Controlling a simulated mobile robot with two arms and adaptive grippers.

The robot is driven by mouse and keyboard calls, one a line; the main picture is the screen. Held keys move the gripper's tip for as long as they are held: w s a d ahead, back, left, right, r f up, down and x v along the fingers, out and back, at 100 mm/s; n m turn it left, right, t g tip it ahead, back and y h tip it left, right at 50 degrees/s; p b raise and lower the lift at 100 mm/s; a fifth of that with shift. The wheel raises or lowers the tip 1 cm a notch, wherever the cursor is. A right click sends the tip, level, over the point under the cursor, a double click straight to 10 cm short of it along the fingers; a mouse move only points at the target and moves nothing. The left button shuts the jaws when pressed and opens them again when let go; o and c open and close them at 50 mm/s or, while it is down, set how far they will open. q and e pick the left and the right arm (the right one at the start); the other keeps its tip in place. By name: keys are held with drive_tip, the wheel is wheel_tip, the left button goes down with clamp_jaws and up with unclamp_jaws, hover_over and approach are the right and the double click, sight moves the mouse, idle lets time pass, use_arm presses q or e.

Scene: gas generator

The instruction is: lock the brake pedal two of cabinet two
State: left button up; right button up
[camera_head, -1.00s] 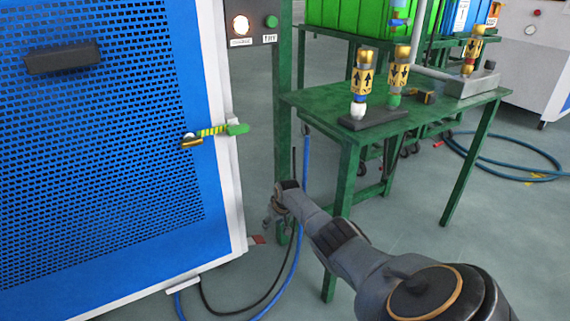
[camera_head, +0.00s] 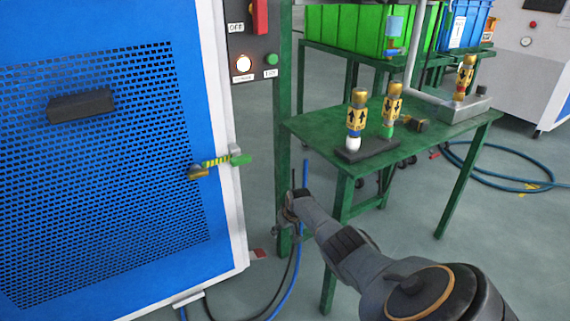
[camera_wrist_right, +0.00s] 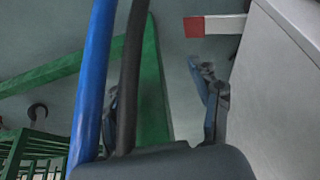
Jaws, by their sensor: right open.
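A red-tipped pedal (camera_head: 258,254) sticks out low at the right edge of the blue mesh-front cabinet (camera_head: 110,190). In the right wrist view the pedal shows as a pale bar with a red end (camera_wrist_right: 195,26), reaching out from the grey cabinet side (camera_wrist_right: 285,90). My right gripper (camera_head: 283,228) is above and slightly right of the pedal in the head view, apart from it. In the wrist view its fingers (camera_wrist_right: 160,98) are open, with nothing seen between them except hoses in front. The left finger is partly hidden by the hoses. My left gripper is out of view.
Blue and black hoses (camera_wrist_right: 92,80) hang close to my right gripper. A green post (camera_head: 283,140) and green table (camera_head: 310,125) stand beside the arm. A yellow-green latch handle (camera_head: 215,161) juts from the cabinet. Open floor (camera_head: 400,230) lies to the right.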

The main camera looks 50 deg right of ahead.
drive_tip(key=shift+s+r, duration=0.15)
drive_tip(key=shift+r, duration=0.05)
idle(0.5)
